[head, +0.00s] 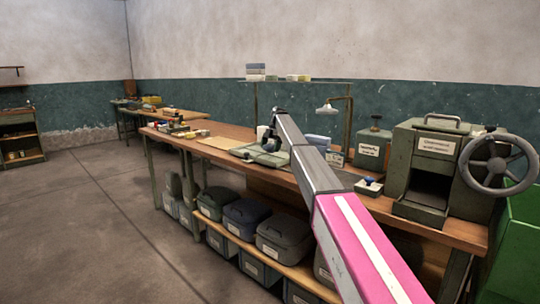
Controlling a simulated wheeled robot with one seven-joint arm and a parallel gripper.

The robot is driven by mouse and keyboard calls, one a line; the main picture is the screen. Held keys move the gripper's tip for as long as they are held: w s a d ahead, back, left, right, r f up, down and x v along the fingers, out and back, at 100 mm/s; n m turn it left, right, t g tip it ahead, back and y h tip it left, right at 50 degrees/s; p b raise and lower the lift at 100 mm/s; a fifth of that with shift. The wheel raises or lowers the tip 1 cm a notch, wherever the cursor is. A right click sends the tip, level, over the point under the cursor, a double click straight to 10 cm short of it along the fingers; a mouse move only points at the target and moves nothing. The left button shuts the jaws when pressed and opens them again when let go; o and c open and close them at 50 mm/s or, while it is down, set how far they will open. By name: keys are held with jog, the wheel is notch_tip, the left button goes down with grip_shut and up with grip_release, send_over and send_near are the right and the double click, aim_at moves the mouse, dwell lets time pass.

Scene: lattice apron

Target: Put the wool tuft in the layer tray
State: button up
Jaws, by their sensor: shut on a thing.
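My arm reaches from the lower right over the long wooden workbench (216,130). My gripper (270,144) is small and dark at its far end, low over a grey-green tray-like object (248,154) on the bench. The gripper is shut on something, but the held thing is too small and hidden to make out. I cannot pick out the wool tuft for sure. The grey-green object may be the layer tray; my arm hides part of it. I cannot tell whether the gripper touches it.
A pale board (219,143) lies left of the tray-like object. A lamp (328,108) stands behind. A green machine (436,150) with a handwheel (497,165) takes up the bench's right end. Lidded bins (283,238) fill the shelf below. The floor (85,220) at left is clear.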

jog(key=shift+f, duration=1.95)
jog(key=shift+f, duration=0.1)
jog(key=o, duration=0.7)
jog(key=shift+o, duration=0.2)
jog(key=v, duration=0.7)
jog(key=shift+r, duration=0.35)
jog(key=shift+w, duration=0.15)
